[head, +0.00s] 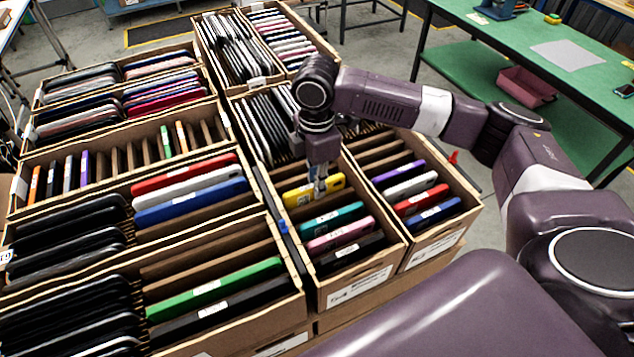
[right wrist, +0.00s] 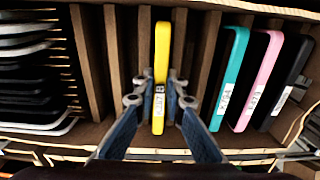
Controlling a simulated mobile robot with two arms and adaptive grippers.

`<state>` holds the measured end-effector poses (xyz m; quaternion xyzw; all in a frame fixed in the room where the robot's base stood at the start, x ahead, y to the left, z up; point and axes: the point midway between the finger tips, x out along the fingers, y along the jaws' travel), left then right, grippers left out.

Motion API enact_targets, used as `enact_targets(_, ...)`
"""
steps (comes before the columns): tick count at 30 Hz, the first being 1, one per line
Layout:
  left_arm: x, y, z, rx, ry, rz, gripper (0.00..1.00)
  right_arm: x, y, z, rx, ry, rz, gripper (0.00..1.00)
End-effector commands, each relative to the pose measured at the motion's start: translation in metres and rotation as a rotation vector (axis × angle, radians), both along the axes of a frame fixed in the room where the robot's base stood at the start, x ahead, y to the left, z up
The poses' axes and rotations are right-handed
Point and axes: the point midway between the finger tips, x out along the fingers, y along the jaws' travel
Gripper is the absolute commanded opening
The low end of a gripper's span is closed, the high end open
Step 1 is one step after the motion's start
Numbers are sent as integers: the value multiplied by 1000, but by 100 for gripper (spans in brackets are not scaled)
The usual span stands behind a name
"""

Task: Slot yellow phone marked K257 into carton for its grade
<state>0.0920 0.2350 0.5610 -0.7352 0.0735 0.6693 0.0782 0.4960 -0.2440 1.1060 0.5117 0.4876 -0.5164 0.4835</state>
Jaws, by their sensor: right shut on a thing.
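The yellow phone (head: 314,190) is in a slot of the middle front carton (head: 357,290), between cardboard dividers. In the right wrist view the yellow phone (right wrist: 162,50) stands on edge with a white label; its marking is too small to read for sure. My right gripper (head: 320,190) reaches down from above, and its two fingers (right wrist: 160,100) are shut on the phone, one on each side. The phone's lower part is hidden between the dividers. My left gripper is not in view.
Teal (head: 332,218), pink (head: 340,234) and black phones stand in the same carton in front of the yellow one. Cartons of phones lie all around. A green workbench (head: 520,45) stands at the back right.

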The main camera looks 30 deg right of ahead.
Motion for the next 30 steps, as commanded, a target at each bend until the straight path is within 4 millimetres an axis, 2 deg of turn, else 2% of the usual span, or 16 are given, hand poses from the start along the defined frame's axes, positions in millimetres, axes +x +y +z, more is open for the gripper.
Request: enact_targets(30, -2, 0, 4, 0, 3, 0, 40, 0, 0, -5, 1, -1, 0, 0)
